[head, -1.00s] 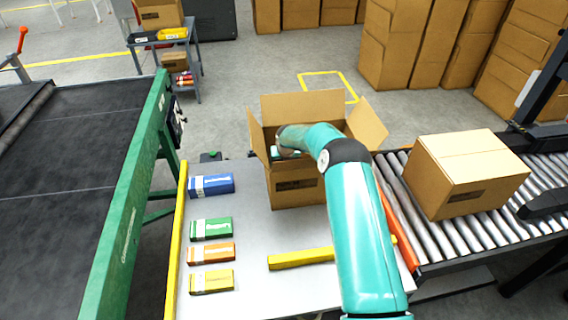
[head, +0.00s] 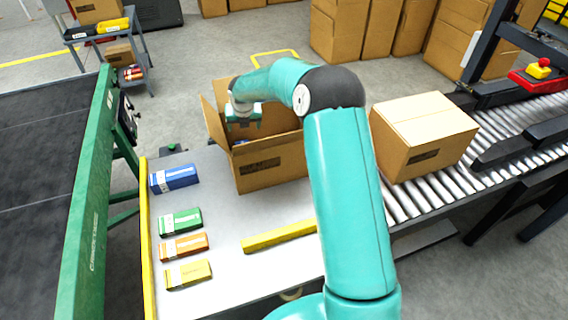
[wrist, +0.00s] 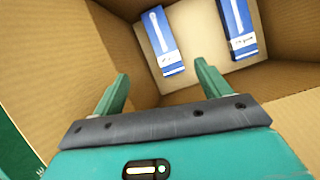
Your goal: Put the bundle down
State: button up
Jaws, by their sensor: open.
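My gripper (wrist: 160,90) is open and empty in the wrist view, its two fingers spread over the open carton. The open carton (head: 270,168) stands on the table. In the wrist view, two blue and white bundles (wrist: 162,42) (wrist: 238,28) lie apart on the carton's floor, beyond the fingertips. Some blue (head: 258,163) shows inside the carton in the head view. Another blue bundle (head: 174,177) lies on the table to the left.
Green (head: 180,221), orange (head: 184,246) and yellow (head: 188,274) bundles lie in a column on the table (head: 225,225). A yellow bar (head: 279,236) lies in front of the carton. A closed box (head: 425,138) sits on the roller conveyor (head: 405,203) at right.

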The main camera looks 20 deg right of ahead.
jog(key=s+r+m+h, duration=0.1)
jog(key=s+r+m, duration=1.5)
jog(key=s+r, duration=0.5)
jog(key=s+d+r+m+t+y, duration=0.1)
jog(key=s+m, duration=1.6)
jog(key=s, duration=0.8)
jog(key=shift+d+r+m, duration=0.15)
jog(key=shift+r+m, duration=0.2)
jog(key=shift+m, duration=0.05)
